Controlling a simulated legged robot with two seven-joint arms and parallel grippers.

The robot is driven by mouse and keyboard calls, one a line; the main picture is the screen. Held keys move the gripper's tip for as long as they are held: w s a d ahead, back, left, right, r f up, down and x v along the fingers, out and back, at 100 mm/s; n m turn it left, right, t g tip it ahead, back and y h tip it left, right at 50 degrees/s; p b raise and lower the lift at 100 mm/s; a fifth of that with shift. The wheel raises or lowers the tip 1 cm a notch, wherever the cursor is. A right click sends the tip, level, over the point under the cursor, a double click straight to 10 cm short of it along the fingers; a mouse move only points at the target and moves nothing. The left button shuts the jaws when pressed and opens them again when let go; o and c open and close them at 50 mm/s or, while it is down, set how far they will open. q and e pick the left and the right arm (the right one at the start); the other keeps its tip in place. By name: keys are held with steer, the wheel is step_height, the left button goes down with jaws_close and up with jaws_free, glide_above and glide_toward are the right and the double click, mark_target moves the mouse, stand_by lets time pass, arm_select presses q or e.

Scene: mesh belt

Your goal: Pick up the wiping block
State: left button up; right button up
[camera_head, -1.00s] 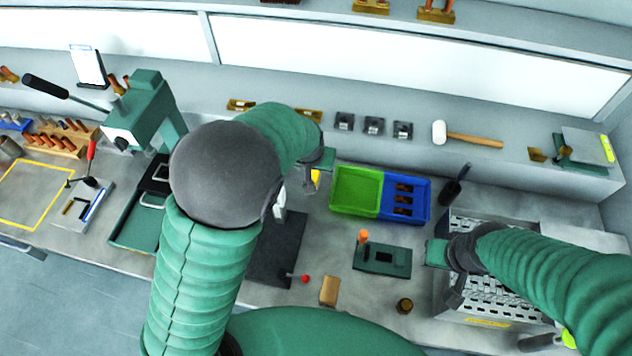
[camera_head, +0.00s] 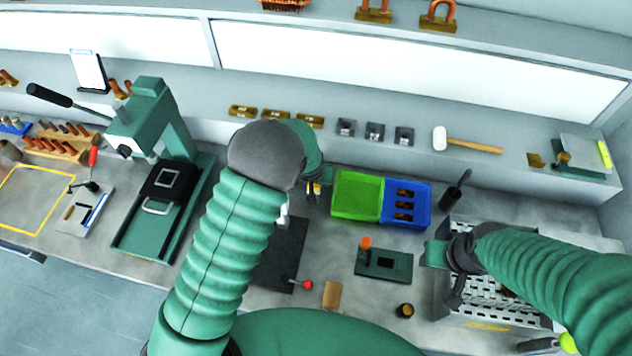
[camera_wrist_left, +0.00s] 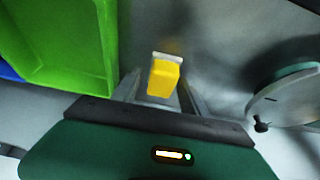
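A yellow block with a pale end (camera_wrist_left: 164,78), which looks like the wiping block, stands between the fingers of my left gripper (camera_wrist_left: 162,88) in the left wrist view. The fingers are apart, with a clear gap on the block's left side; contact on its right is unclear. In the head view my left gripper (camera_head: 313,188) is just left of the green bin, and the arm partly hides it; a little yellow shows there. My right gripper (camera_head: 437,254) is over the left edge of the perforated metal tray; its fingers cannot be made out.
The green bin (camera_head: 357,194) and blue bin (camera_head: 417,218) stand close beside my left gripper. A dark mat (camera_head: 283,250), a tan block (camera_head: 331,295) and a green fixture (camera_head: 372,264) lie nearer me. A green press (camera_head: 165,125) stands left. The perforated tray (camera_head: 470,307) is right.

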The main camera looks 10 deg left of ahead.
arm_select(q)
steer(key=shift+a, duration=0.35)
steer(key=c, duration=0.7)
steer(key=shift+d, duration=0.2)
jaws_close()
steer(key=shift+d, duration=0.25)
steer(key=shift+r, duration=0.25)
steer(key=r, duration=0.5)
steer(key=r+b, duration=0.1)
steer(key=r, duration=0.2)
steer(key=shift+a+r, duration=0.25)
steer(key=shift+r, duration=0.1)
steer(key=shift+s+r, duration=0.1)
steer(key=shift+r, duration=0.4)
steer(key=shift+d, duration=0.1)
